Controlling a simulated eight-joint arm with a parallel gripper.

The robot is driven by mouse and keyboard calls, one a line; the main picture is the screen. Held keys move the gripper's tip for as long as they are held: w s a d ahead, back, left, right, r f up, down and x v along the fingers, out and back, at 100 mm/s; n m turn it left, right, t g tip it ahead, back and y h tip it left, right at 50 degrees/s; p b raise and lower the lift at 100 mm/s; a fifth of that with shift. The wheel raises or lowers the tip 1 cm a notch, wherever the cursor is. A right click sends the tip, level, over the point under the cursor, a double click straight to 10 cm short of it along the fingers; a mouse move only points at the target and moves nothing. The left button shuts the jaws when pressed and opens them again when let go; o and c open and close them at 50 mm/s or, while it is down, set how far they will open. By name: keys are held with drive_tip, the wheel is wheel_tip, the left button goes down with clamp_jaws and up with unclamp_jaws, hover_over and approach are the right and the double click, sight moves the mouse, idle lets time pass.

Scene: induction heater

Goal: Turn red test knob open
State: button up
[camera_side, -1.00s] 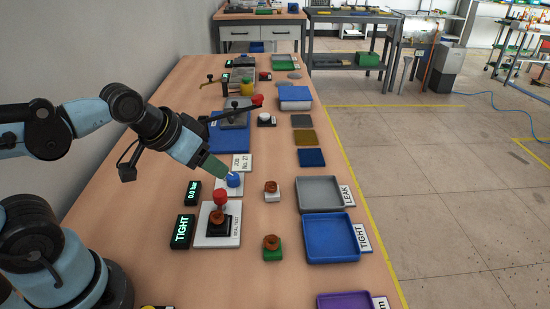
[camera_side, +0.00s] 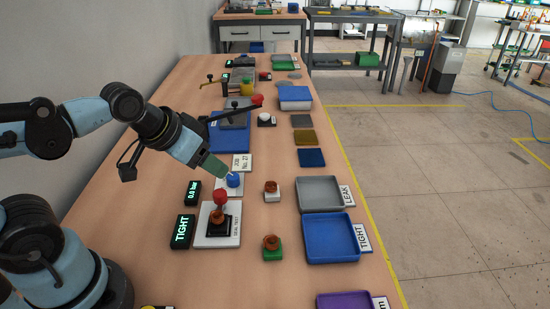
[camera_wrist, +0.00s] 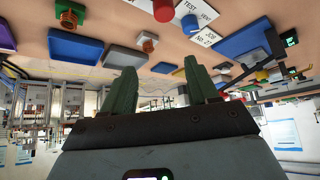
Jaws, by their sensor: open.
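The red knob (camera_side: 220,197) stands at the back of the white leak-test plate (camera_side: 232,238), and it also shows at the top edge of the wrist view (camera_wrist: 163,10). A copper-coloured part sits on a black block on that plate, just in front of the knob. A blue knob (camera_side: 233,180) stands just behind the red one and also shows in the wrist view (camera_wrist: 190,27). My gripper (camera_side: 226,174) is tilted down close to the blue knob, behind the red knob. In the wrist view my gripper (camera_wrist: 160,64) has its two green fingers apart with nothing between them.
A display reading TIGHT (camera_side: 182,232) and a smaller 0.0 bar display (camera_side: 193,193) stand left of the plate. Copper parts sit on a white block (camera_side: 272,197) and a green block (camera_side: 272,254). Grey (camera_side: 320,207) and blue (camera_side: 359,252) trays lie to the right.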

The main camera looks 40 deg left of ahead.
sight(219, 193)
drive_tip(key=shift+w+a+f+n+g, duration=0.4)
drive_tip(key=shift+f+n+g, duration=1.05)
drive_tip(key=shift+n, duration=1.5)
drive_tip(key=shift+w+a+f+n+g, duration=0.1)
drive_tip(key=shift+w+f+n+g, duration=0.65)
drive_tip(key=shift+f+n, duration=1.75)
drive_tip(key=shift+w+a+f+n+g, duration=0.25)
drive_tip(key=shift+f+n+g, duration=1)
drive_tip(key=shift+n, duration=2.2)
drive_tip(key=shift+r, duration=0.1)
drive_tip(key=shift+c, duration=0.2)
drive_tip(key=c, duration=1)
